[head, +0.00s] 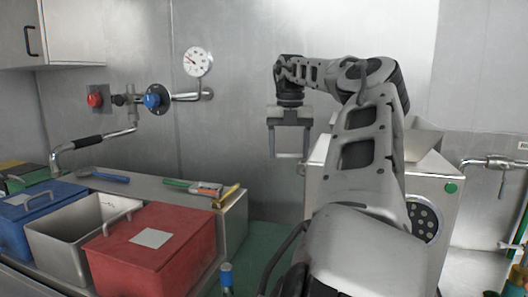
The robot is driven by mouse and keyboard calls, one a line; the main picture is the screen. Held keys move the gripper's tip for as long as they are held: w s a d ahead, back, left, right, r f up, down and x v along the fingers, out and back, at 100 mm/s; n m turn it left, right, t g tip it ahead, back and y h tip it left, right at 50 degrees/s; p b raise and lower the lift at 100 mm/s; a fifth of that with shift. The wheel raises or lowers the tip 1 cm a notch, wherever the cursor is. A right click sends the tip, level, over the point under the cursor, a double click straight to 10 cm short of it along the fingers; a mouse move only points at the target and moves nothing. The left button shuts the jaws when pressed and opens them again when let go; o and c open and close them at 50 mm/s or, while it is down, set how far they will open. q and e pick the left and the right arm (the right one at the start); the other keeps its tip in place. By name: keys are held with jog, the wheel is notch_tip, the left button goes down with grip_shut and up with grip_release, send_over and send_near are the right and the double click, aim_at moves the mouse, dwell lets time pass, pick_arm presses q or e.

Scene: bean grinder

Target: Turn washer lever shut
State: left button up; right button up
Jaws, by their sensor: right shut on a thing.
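My right gripper (289,155) hangs fingers-down in the middle of the view, left of the white machine's top. Its two fingers are apart, with a thin pale bar (289,156) between their tips; it is shut on this bar. What the bar belongs to is unclear. A metal tap with a small lever (503,184) is on the wall at the far right, well apart from the gripper; the lever hangs down. Whether this is the washer lever I cannot tell. My left gripper is not in view.
A white machine (442,222) with a green button stands behind my right arm. At left, a wall faucet with a red knob (95,99) and a blue knob (152,100) hangs over the counter. Blue, steel and red bins (150,262) fill the left front. A gauge (197,62) is on the wall.

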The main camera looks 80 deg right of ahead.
jog(key=shift+d+r+m+p, duration=0.1)
jog(key=shift+d+m+p, duration=0.25)
jog(key=shift+m, duration=0.65)
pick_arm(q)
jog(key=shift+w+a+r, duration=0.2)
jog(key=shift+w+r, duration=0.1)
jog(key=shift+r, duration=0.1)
pick_arm(e)
jog(key=shift+d+m, duration=0.2)
jog(key=shift+m, duration=0.3)
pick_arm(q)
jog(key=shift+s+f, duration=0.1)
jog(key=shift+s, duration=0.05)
pick_arm(e)
jog(key=o, duration=1.4)
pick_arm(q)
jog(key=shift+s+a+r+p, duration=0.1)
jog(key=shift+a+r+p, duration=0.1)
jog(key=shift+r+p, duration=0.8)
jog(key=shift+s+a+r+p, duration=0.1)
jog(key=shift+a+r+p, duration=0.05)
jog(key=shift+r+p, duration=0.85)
pick_arm(e)
notch_tip(320, 180, up, 8)
